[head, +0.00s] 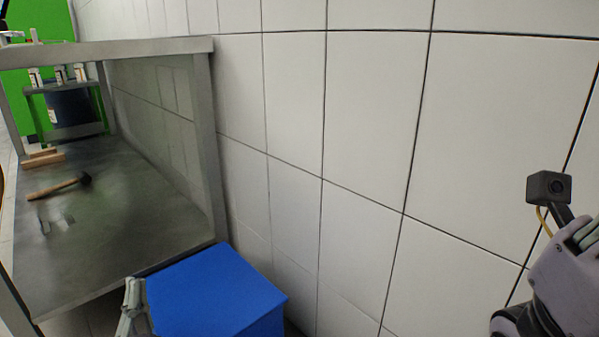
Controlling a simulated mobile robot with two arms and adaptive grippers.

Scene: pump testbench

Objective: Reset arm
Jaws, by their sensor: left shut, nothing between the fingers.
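My left gripper (134,290) shows at the bottom, left of centre, as a narrow pale grey piece pointing up. Its fingers are together and hold nothing. It appears in front of the left side of a blue box (215,295); I cannot tell whether they touch. Part of my right arm (570,285) is at the right edge, with a small dark camera (548,187) on it. The fingers of my right gripper are out of the picture.
A metal bench (125,225) stands at the left. A hammer (58,187) and wooden blocks (43,158) lie on its lower surface. A dark blue container (72,105) stands behind. A white tiled wall (370,120) fills the middle and right.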

